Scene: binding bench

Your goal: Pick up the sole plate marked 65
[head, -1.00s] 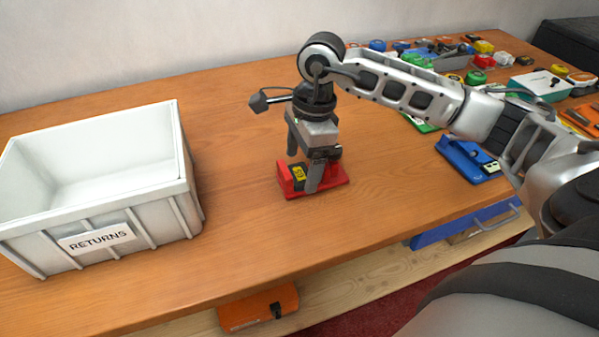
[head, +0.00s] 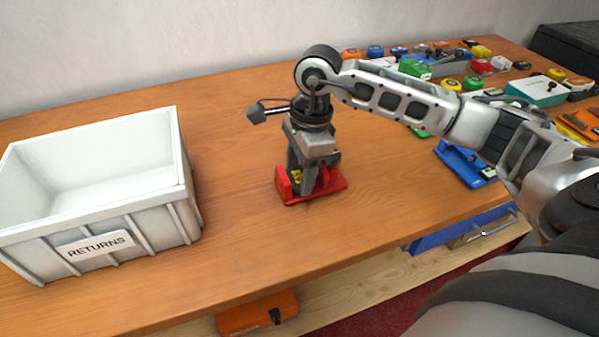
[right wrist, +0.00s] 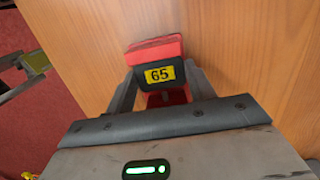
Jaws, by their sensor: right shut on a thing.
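The red sole plate (head: 325,187) lies on the wooden bench, right of the white bin. In the right wrist view the sole plate (right wrist: 153,50) shows a dark block with a yellow label reading 65. My right gripper (head: 304,188) points down over it, with its fingers (right wrist: 158,88) on either side of the dark block, shut on it. The plate appears to rest on the bench top. Part of the plate is hidden behind the fingers.
A white bin (head: 101,221) labelled RETURNS stands at the left. A blue plate (head: 462,165) lies to the right, with several coloured items and a white-and-teal box (head: 537,91) at the back right. An orange item (head: 258,313) sits on the lower shelf. Bench around the red plate is clear.

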